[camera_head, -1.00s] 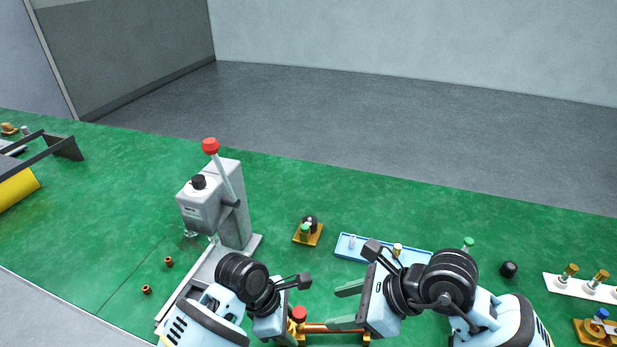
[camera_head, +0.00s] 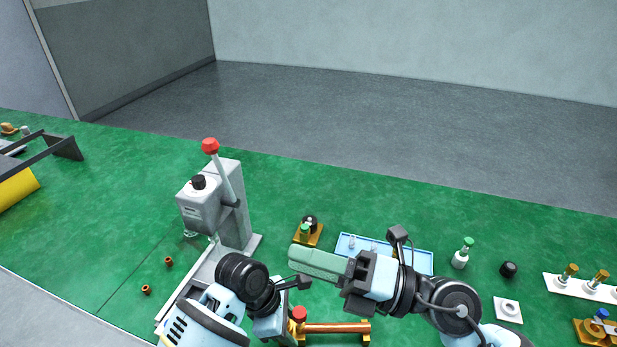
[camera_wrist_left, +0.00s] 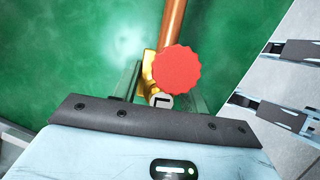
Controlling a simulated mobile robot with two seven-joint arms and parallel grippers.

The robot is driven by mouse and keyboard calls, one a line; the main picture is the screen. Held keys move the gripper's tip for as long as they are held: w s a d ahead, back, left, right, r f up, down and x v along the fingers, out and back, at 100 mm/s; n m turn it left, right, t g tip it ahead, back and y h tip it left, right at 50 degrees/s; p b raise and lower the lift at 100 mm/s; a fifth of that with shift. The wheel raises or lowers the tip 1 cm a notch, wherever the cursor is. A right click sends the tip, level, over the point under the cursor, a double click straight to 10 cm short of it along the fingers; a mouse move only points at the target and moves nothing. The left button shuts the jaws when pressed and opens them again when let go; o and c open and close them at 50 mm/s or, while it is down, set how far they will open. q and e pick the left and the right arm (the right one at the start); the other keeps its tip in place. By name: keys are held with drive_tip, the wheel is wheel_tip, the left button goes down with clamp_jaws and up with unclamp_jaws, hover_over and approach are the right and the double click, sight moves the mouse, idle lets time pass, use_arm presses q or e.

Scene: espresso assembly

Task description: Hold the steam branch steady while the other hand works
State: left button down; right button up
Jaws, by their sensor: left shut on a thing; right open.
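The steam branch lies low in the head view, with a copper pipe (camera_head: 338,328), brass fittings and a red knob (camera_head: 299,314). In the left wrist view, the red knob (camera_wrist_left: 178,69) and copper pipe (camera_wrist_left: 172,22) show close up. My left gripper (camera_wrist_left: 158,88) is shut on the branch's brass body, one finger on each side below the knob. In the head view its fingers are mostly hidden. My right gripper (camera_head: 293,259) is open and empty, above the mat to the upper right of the knob, its fingers pointing left.
The grey press-like machine (camera_head: 238,205) with a red-tipped lever stands at left. The blue tray (camera_head: 425,262) is partly hidden by my right arm.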

drive_tip(key=w+d+r+m+t+h, duration=0.3)
drive_tip(key=m+t, duration=0.5)
drive_tip(key=m, duration=0.6)
drive_tip(key=w+d+r+m+t+h, duration=0.2)
drive_tip(key=d+m+t, duration=0.4)
drive_tip(key=m, duration=0.8)
drive_tip(key=shift+w+d+r+m+t+h, duration=0.35)
drive_tip(key=shift+w+r+t, duration=0.2)
drive_tip(key=shift+t, duration=0.45)
drive_tip(key=shift+a, duration=0.15)
drive_tip(key=shift+c, duration=0.3)
